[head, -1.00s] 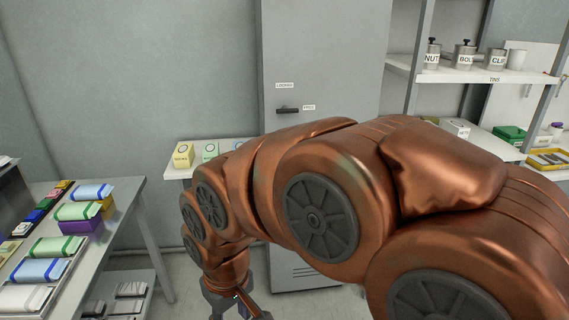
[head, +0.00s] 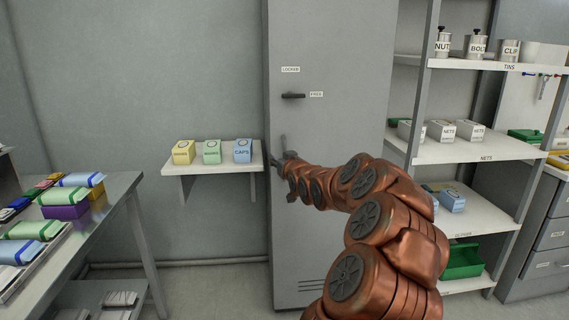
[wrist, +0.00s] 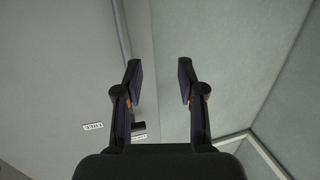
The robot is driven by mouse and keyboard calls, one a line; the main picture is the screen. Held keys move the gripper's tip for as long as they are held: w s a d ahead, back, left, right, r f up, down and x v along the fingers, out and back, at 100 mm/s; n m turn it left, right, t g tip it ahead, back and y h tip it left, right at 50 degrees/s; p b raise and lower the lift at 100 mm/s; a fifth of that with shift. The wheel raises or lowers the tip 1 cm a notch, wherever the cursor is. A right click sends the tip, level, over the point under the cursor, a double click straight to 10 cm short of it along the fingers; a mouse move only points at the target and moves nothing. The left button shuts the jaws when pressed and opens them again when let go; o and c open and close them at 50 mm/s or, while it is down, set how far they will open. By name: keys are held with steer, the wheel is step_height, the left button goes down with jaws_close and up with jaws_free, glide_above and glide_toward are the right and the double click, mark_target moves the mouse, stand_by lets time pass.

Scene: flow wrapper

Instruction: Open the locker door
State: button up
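The tall grey locker (head: 335,215) stands against the back wall, its door closed. Its dark bar handle (head: 293,96) lies horizontal on the left part of the door, with a "LOCKER" label above and a "FREE" label to its right. My gripper (head: 281,153) is below the handle, near the locker's left edge, apart from the handle. In the wrist view my gripper (wrist: 160,72) is open with nothing between the fingers. There the door (wrist: 60,70) is on the left, and the dark handle (wrist: 138,127) shows partly hidden behind the left finger.
A small wall shelf (head: 215,171) with yellow, green and blue boxes is just left of the locker. A shelf rack (head: 470,150) with tins and boxes stands to the right. A table (head: 125,190) with coloured packs is at the left. Floor before the locker's left side is clear.

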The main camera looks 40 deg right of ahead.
steer(key=w+d+h, duration=0.1)
steer(key=w+d, duration=0.4)
steer(key=d, duration=0.2)
steer(key=shift+w+d+f+t+p, duration=0.25)
steer(key=shift+w+d+t+p, duration=0.05)
steer(key=shift+w, duration=0.1)
stand_by(0.4)
jaws_close()
stand_by(0.5)
